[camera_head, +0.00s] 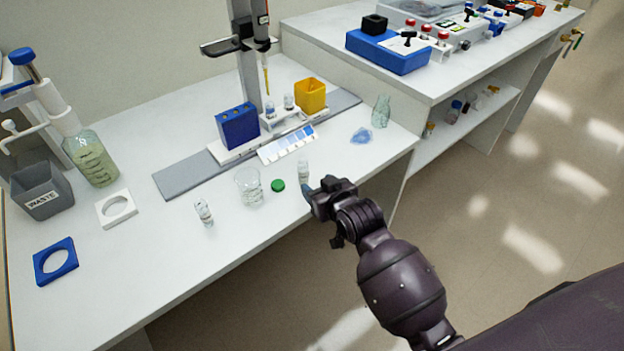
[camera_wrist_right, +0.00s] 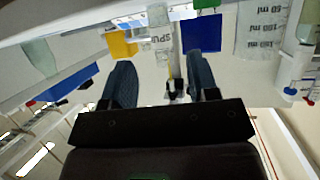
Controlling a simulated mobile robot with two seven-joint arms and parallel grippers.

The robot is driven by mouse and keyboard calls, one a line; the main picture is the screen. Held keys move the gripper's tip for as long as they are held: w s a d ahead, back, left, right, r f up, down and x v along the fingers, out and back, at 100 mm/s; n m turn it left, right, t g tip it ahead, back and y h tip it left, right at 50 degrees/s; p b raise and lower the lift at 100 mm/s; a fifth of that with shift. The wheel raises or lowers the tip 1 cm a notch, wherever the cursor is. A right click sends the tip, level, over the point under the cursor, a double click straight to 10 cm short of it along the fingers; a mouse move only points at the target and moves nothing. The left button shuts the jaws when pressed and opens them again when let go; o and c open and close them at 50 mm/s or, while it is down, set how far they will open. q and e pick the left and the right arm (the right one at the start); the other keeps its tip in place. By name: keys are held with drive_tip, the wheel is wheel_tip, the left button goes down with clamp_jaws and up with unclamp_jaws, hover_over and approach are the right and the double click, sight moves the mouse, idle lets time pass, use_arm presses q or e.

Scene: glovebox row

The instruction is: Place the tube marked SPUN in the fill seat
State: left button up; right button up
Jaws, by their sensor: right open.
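The clear tube marked SPUN (camera_wrist_right: 160,38) stands on the bench ahead of my right gripper; only part of its label reads in the wrist view. In the head view this tube (camera_head: 303,171) is upright near the bench's front edge. My right gripper (camera_head: 311,191) is open beside it. In the wrist view the two fingers (camera_wrist_right: 162,75) are apart, with the tube beyond the tips, not gripped. A white stand (camera_head: 232,154) on the grey rail holds tubes under the dispenser column (camera_head: 245,60); I cannot tell which place is the fill seat. My left gripper is not in view.
Near the tube are a green cap (camera_head: 278,185), a glass beaker (camera_head: 249,187) and another small tube (camera_head: 204,212). A blue block (camera_head: 238,127), yellow bin (camera_head: 310,96) and blue-white strip (camera_head: 287,145) are behind. A flask (camera_head: 381,111) stands right.

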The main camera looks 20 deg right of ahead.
drive_tip(key=shift+p+v, duration=0.3)
drive_tip(key=shift+v, duration=1.5)
